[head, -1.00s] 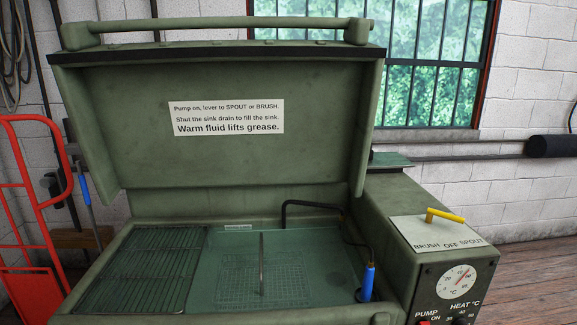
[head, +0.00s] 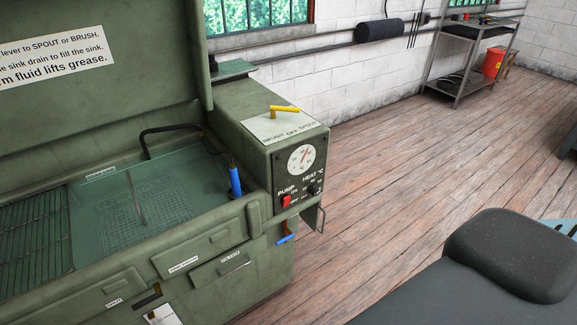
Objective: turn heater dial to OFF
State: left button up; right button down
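The green parts washer has a control panel (head: 300,178) on its right end. The black heater dial (head: 311,190) sits under the HEAT °C label at the panel's lower right; its setting is too small to read. A red pump switch (head: 286,201) is to its left, and a round temperature gauge (head: 301,158) is above. A yellow lever (head: 285,110) stands on the BRUSH/OFF/SPOUT plate on top. Neither of my grippers shows in the head view.
The washer's lid is up, over a sink (head: 125,205) holding greenish fluid. A blue-handled brush (head: 235,182) stands at the sink's right edge. A blue-handled valve (head: 286,239) sticks out below the panel.

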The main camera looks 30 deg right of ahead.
aim_at(313, 189)
jog(key=i+l+u, duration=0.15)
jog(key=l, duration=0.7)
jog(key=l+u, duration=0.2)
jog(key=l, duration=0.6)
jog(key=l+u, duration=0.15)
jog(key=l, duration=0.7)
jog(key=k+l+u, duration=0.15)
jog(key=l, duration=0.65)
jog(key=l+u, duration=0.15)
jog(key=l, duration=0.7)
jog(key=k, duration=0.05)
